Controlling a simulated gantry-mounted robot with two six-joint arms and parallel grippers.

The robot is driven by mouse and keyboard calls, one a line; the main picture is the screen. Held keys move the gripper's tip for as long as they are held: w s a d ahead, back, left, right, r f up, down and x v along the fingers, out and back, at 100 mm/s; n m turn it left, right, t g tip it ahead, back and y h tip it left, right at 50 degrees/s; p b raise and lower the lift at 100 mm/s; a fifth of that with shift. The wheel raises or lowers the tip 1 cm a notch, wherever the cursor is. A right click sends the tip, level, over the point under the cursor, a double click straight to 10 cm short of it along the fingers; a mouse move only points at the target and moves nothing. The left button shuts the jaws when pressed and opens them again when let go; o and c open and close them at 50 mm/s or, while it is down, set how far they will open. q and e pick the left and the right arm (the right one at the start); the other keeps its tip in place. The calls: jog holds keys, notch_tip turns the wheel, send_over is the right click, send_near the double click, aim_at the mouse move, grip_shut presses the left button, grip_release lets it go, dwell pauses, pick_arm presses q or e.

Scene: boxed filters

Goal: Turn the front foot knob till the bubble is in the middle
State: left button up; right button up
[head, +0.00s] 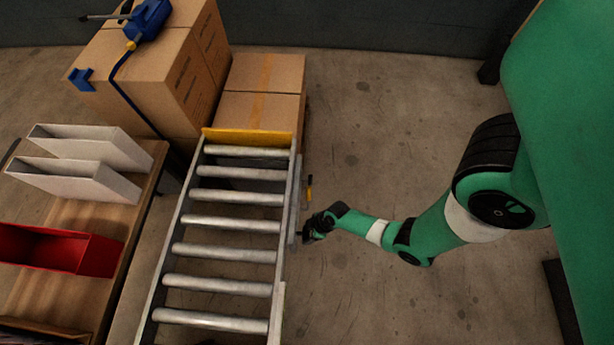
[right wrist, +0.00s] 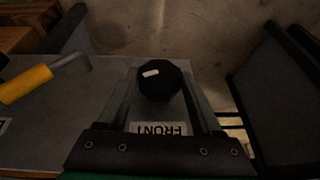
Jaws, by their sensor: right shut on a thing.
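The front foot knob (right wrist: 160,84) is black and round with a small white mark on top. It shows in the right wrist view beside a white label (right wrist: 162,129) reading FRONT, seen upside down. My right gripper (right wrist: 160,72) has a finger on each side of the knob and is shut on it. In the head view my right gripper (head: 307,233) is at the right side rail of the roller conveyor (head: 287,250), and the knob cannot be made out there. No bubble can be made out in either view. My left gripper is not in view.
A yellow-handled lever (right wrist: 28,83) sits left of the knob in the right wrist view; the yellow handle (head: 310,187) also shows by the rail. Cardboard boxes (head: 262,108) stand beyond the conveyor. A wooden bench (head: 70,220) with white and red bins is left.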

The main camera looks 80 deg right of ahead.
jog(key=shift+d+f+y+b, duration=0.15)
jog(key=shift+y+b, duration=0.15)
jog(key=shift+y, duration=0.4)
jog(key=o, duration=1.4)
jog(key=shift+r, duration=0.2)
jog(key=p+v, duration=1.1)
jog(key=p, duration=0.1)
jog(key=shift+s+d+r+p, duration=0.15)
jog(key=shift+r+p, duration=0.05)
jog(key=shift+p, duration=0.2)
